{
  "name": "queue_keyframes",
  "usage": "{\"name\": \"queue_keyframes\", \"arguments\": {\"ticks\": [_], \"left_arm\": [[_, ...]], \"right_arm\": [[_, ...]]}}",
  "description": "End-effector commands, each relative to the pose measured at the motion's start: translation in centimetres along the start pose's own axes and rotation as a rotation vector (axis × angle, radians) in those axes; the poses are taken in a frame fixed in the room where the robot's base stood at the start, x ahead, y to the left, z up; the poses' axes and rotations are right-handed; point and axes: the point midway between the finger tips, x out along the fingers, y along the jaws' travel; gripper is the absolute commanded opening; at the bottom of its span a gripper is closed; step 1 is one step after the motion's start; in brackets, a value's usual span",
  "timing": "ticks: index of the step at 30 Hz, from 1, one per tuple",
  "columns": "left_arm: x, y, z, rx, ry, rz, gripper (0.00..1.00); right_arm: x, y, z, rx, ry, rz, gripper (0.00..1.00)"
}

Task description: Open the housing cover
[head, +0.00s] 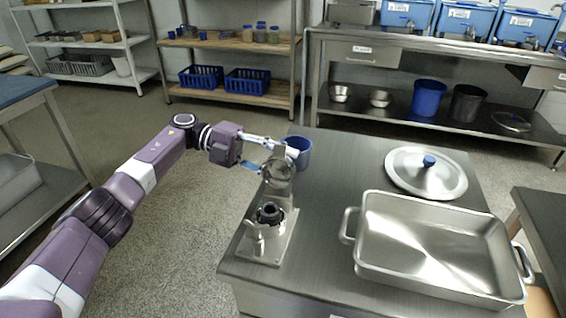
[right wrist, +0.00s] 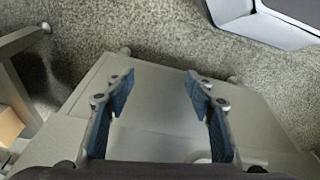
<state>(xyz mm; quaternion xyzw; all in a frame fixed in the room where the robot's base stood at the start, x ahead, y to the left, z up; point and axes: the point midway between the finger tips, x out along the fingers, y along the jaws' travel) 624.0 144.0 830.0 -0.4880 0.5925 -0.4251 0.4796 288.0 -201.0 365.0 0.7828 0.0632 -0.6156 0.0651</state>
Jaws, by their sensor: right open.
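The colloid mill (head: 266,240) stands at the left edge of the steel table, its dark inner part (head: 269,213) exposed on top. The round metal housing cover (head: 279,174) stands raised, roughly upright, behind that opening. My left gripper (head: 275,158) is at the cover's upper left, its fingers spread apart. Whether a finger touches the cover cannot be told. My right gripper (right wrist: 160,85) shows only in the right wrist view. It is open and empty, over a plain grey surface (right wrist: 155,125).
A blue cup (head: 300,152) stands close behind the cover and my left gripper. To the right on the table (head: 330,150) are a round lid with a blue knob (head: 427,173) and a large steel tray (head: 362,225). Shelves stand behind, across open floor.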

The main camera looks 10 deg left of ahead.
Motion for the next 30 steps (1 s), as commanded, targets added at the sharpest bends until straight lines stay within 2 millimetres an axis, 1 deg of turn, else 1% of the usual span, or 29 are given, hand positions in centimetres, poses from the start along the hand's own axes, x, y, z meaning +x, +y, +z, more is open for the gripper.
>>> {"name": "queue_keyframes", "arguments": {"ticks": [4, 7, 16, 24, 30], "left_arm": [[-0.1, 0.0, 0.0, -0.001, 0.001, 0.001, 0.37], [-0.9, 0.0, 0.1, -0.002, -0.001, 0.001, 0.37], [-5.3, -0.1, 0.1, -0.001, -0.003, -0.001, 0.37], [-7.1, 0.0, 0.1, 0.000, -0.001, 0.001, 0.37], [-7.5, 0.0, 0.0, 0.000, 0.001, 0.001, 0.37]], "right_arm": [[0.1, 0.1, 0.0, 0.001, -0.002, 0.001, 0.49], [0.0, 0.1, 0.0, 0.000, -0.002, 0.001, 0.49], [0.0, 0.1, 0.0, 0.000, -0.001, 0.001, 0.49], [0.0, 0.1, 0.0, 0.000, -0.001, 0.000, 0.49], [0.0, 0.0, 0.0, 0.000, -0.001, 0.000, 0.49]]}}
